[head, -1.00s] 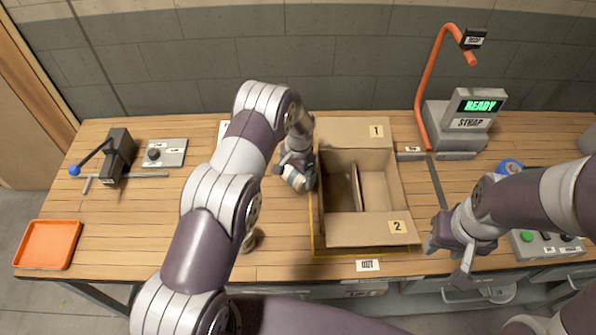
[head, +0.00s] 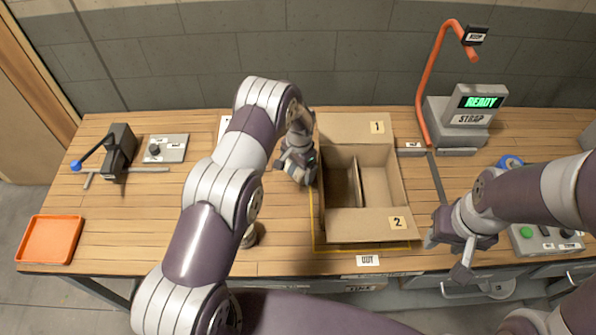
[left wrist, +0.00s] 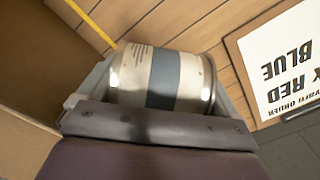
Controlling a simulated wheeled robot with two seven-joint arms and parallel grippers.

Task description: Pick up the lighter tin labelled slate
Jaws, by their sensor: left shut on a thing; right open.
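My left gripper (head: 299,176) is shut on a tin, just left of the open cardboard box (head: 360,224). In the left wrist view the tin (left wrist: 163,78) is pale with a slate-grey band and small print that I cannot read. It lies across between the fingers. In the head view the gripper largely hides it. Another small round object (head: 249,237), perhaps a tin, is partly hidden behind my left arm. My right gripper (head: 447,258) is open and empty, right of the box near the bench front.
The box has a divider and flaps marked 1 and 2. A strapping machine (head: 465,125) with an orange arm stands at back right. An orange tray (head: 49,240) and a lever tool (head: 120,150) are at left.

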